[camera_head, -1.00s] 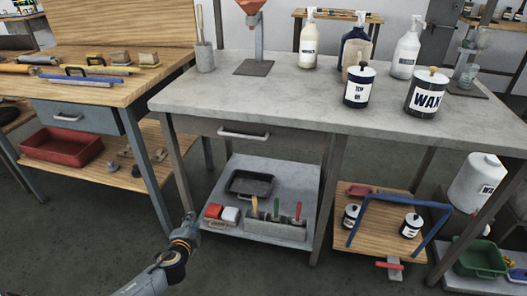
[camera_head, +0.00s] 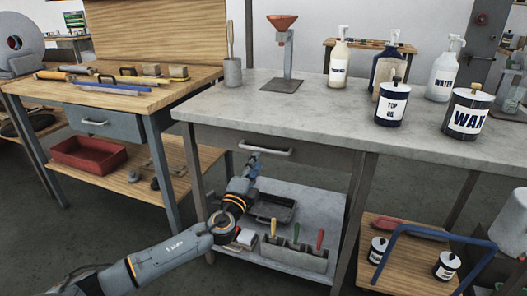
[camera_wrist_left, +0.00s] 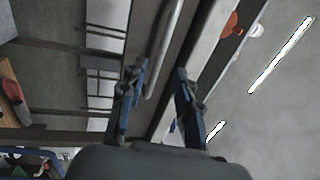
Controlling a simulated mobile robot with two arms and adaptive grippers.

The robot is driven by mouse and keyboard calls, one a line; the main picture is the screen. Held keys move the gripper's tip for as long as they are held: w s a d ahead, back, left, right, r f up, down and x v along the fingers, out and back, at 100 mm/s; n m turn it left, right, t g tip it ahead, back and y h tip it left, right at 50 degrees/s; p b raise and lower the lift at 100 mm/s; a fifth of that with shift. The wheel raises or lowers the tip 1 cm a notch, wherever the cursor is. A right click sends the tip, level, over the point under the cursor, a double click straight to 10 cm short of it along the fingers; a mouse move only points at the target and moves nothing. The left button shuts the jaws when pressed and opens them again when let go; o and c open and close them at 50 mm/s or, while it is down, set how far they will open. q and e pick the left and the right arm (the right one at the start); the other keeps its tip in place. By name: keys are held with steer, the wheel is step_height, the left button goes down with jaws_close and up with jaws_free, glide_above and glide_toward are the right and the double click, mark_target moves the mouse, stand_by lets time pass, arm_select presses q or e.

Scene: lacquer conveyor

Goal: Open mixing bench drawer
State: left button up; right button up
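The mixing bench (camera_head: 275,98) has a grey top. Its drawer (camera_head: 318,155) sits under the top with its front close to flush, looking closed. The drawer's pale bar handle (camera_head: 265,151) also shows in the left wrist view (camera_wrist_left: 166,45). My left gripper (camera_head: 253,160) is just below the handle in the head view, partly hidden by its own wrist. In the left wrist view my left gripper (camera_wrist_left: 161,68) has its two fingers apart, with the handle's near end showing between them. Whether they touch it, I cannot tell. My right gripper is not in view.
A lower shelf (camera_head: 295,205) holds a dark tray (camera_head: 272,208) and a grey holder (camera_head: 293,255) with coloured handles, close under my arm. A wooden workbench (camera_head: 110,100) with its own drawer stands left. Bottles and labelled cans, including WAX (camera_head: 467,112), stand on the grey top.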

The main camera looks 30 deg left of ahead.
mark_target(263, 150)
arm_select(q)
steer(key=x, duration=0.7)
jaws_close()
